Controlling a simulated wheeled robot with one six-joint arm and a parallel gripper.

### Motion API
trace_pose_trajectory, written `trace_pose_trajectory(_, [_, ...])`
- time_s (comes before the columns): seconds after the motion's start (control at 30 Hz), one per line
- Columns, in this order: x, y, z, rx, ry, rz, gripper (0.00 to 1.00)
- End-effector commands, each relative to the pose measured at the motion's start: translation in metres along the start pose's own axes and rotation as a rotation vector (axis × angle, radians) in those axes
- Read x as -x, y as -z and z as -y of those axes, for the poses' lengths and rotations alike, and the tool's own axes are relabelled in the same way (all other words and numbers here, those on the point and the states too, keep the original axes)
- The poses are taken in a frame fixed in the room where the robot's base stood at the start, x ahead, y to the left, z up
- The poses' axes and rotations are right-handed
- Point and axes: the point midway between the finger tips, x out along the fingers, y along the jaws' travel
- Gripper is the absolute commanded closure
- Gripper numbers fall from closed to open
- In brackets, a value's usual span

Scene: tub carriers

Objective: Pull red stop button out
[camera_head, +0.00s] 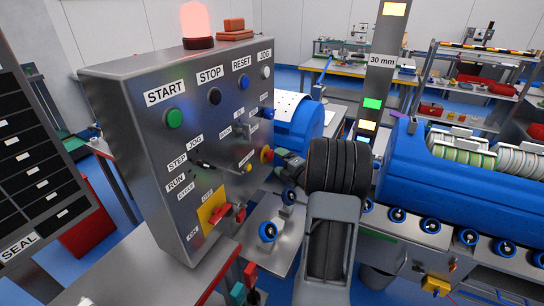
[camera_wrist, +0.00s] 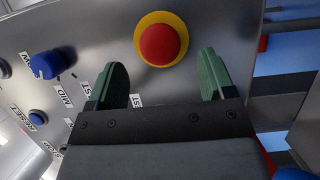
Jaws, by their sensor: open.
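The red stop button (camera_wrist: 160,44) sits on a yellow ring on the metal control panel, in the upper middle of the wrist view. In the head view the red button (camera_head: 267,154) shows small at the right edge of the control box (camera_head: 130,150). My gripper (camera_wrist: 164,75) is open, with its two green fingers apart and nothing between them. In the wrist view the button lies beyond the fingertips, roughly centred between them. In the head view my gripper (camera_head: 288,166) is just right of the button, partly hidden by my arm.
A blue knob (camera_wrist: 46,65) is left of the fingers in the wrist view. A red handle (camera_head: 238,212) on a yellow plate is low on the box. A lit red lamp (camera_head: 196,24) stands on top. A blue tub carrier (camera_head: 425,180) is at the right.

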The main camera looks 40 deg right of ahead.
Motion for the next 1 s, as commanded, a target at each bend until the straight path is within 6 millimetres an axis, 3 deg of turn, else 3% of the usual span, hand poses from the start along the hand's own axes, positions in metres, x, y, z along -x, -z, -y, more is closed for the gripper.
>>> trace_pose_trajectory(0.3, [-0.038,0.001,-0.002,-0.002,0.001,0.0,0.24])
trace_pose_trajectory(0.73, [-0.045,0.0,0.0,-0.002,0.001,0.002,0.24])
trace_pose_trajectory(1.0, [-0.045,0.0,0.0,-0.002,0.001,0.002,0.5])
